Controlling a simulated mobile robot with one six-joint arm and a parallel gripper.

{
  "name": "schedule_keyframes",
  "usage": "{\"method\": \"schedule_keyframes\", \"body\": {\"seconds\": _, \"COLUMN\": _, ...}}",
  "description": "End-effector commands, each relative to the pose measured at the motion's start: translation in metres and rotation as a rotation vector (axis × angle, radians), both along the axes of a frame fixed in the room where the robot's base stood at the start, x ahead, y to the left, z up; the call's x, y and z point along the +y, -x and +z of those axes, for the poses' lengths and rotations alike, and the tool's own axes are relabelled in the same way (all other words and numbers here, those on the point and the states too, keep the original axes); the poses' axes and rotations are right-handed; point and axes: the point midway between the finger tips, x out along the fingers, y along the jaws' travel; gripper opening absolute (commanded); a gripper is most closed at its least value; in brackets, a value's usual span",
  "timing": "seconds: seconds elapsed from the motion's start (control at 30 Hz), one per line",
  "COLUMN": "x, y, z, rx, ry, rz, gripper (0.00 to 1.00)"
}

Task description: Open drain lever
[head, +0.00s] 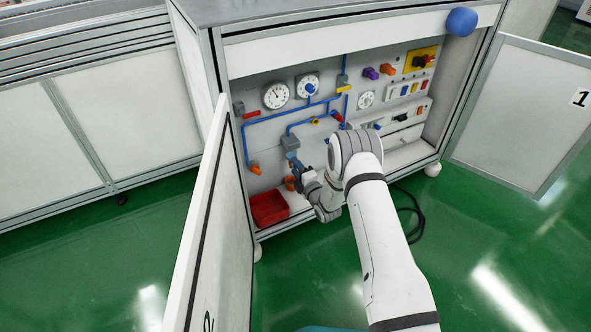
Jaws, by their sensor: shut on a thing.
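My gripper (294,164) is inside the open cabinet, just below a grey unit (290,142) on the blue piping at the left of the panel. It is shut on a small part there, seemingly the drain lever; the jaws hide most of it, and its angle cannot be told. An orange part (290,183) shows just below the gripper. Another orange lever (255,170) hangs at the lower end of the left blue pipe, apart from the gripper.
A red bin (268,208) stands on the cabinet floor at left. Gauges (276,96), coloured levers and switches fill the panel. A black cable (412,215) lies on the green floor.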

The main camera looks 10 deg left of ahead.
Motion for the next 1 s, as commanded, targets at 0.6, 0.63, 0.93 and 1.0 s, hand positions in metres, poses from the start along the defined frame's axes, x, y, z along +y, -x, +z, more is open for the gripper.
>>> {"method": "schedule_keyframes", "body": {"seconds": 0.6, "x": -0.001, "y": 0.002, "z": 0.000, "rx": 0.003, "ry": 0.001, "rz": 0.001, "gripper": 0.66}}
{"method": "schedule_keyframes", "body": {"seconds": 0.63, "x": -0.002, "y": 0.003, "z": 0.000, "rx": 0.003, "ry": 0.001, "rz": 0.001, "gripper": 0.66}}
{"method": "schedule_keyframes", "body": {"seconds": 0.93, "x": -0.028, "y": 0.043, "z": 0.001, "rx": 0.007, "ry": 0.001, "rz": 0.001, "gripper": 0.66}}
{"method": "schedule_keyframes", "body": {"seconds": 1.0, "x": -0.034, "y": 0.052, "z": 0.001, "rx": 0.007, "ry": 0.002, "rz": 0.001, "gripper": 0.66}}
